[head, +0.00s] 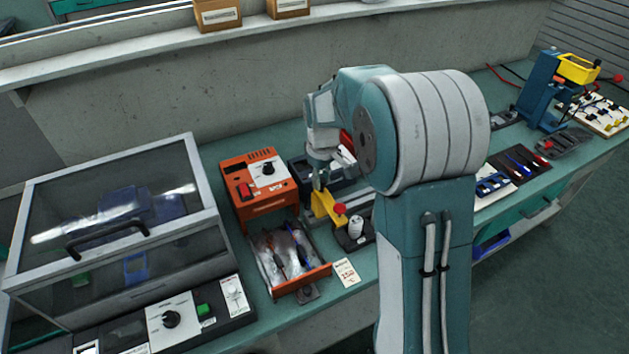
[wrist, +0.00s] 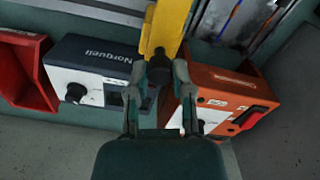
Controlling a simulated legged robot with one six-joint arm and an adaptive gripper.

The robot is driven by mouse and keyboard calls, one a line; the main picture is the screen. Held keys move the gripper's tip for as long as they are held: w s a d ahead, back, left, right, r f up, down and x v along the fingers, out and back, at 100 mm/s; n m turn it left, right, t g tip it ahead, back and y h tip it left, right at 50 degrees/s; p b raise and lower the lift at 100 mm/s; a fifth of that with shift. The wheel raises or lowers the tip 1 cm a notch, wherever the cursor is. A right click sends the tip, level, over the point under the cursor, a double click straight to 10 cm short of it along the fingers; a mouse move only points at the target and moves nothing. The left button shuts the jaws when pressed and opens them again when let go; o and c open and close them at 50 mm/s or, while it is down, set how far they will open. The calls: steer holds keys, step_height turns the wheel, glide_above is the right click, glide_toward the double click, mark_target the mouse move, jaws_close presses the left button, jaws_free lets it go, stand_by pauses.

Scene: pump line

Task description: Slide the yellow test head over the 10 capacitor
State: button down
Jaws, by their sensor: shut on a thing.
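My gripper (wrist: 160,85) is shut on the dark stem at the end of a yellow bar-shaped piece, which looks like the yellow test head (wrist: 172,22). I cannot read a 10 on any part, so I cannot tell which capacitor is meant.
The orange unit (head: 262,182) and an open tray of tools (head: 307,284) stand left of my gripper. A lidded glass case (head: 115,220) fills the bench's left end. The blue-grey Norquell box (wrist: 92,75) is close beside my fingers. A blue press (head: 541,90) stands far right.

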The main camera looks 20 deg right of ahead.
steer(key=d, duration=0.2)
steer(key=w+d, duration=0.1)
steer(key=d, duration=0.2)
steer(key=shift+d+f, duration=0.1)
steer(key=c, duration=0.5)
jaws_free()
step_height(320, 180, up, 12)
stand_by(0.3)
